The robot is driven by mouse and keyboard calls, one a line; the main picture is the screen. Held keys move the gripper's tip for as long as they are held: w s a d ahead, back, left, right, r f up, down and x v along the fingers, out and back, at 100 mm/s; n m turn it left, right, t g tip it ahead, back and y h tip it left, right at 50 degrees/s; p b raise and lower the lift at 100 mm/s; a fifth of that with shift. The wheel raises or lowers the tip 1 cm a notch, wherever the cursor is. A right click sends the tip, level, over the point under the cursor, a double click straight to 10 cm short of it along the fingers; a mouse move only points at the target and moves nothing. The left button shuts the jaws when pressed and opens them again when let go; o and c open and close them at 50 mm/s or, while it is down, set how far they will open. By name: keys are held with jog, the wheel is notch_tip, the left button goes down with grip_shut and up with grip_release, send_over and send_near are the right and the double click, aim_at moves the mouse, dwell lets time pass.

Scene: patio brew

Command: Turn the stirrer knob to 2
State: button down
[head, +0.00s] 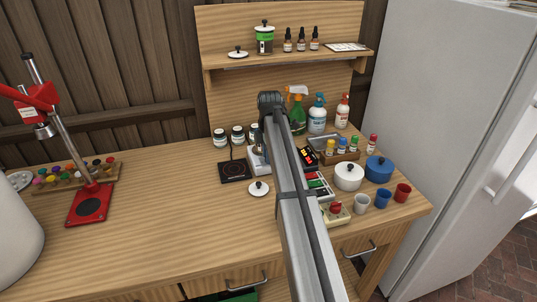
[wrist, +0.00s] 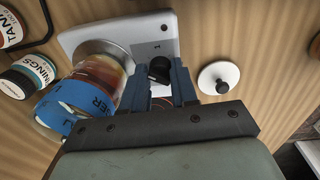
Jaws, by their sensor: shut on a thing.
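The stirrer is a white box with a round metal plate; in the wrist view its white face (wrist: 150,30) fills the upper middle, and in the head view its edge (head: 256,160) shows beside my arm. Its black stirrer knob (wrist: 159,69) sits on the face, with small marks near it too small to read surely. My gripper (wrist: 162,82) has its two blue fingers shut on the knob, one on each side. A glass vessel with amber contents and a blue band (wrist: 98,80) stands on the plate. In the head view my arm hides the knob and fingers.
A white lid with a black knob (wrist: 218,78) lies right of the stirrer. Labelled jars (wrist: 32,75) stand on the left. A black hot plate (head: 235,171) is left of the stirrer. Spray bottles (head: 317,115) stand behind. The left middle of the table (head: 170,210) is clear.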

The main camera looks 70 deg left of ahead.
jog(key=m, duration=0.6)
jog(key=shift+m, duration=0.3)
jog(key=m, duration=0.6)
jog(key=shift+t, duration=0.3)
jog(key=m, duration=0.6)
jog(key=shift+m+h, duration=0.3)
jog(key=shift+h, duration=0.1)
jog(key=m, duration=0.6)
jog(key=shift+a+m, duration=0.1)
jog(key=shift+m, duration=0.2)
jog(key=c, duration=0.9)
grip_release()
notch_tip(320, 180, up, 14)
jog(key=shift+s+a, duration=0.2)
jog(key=shift+s, duration=0.1)
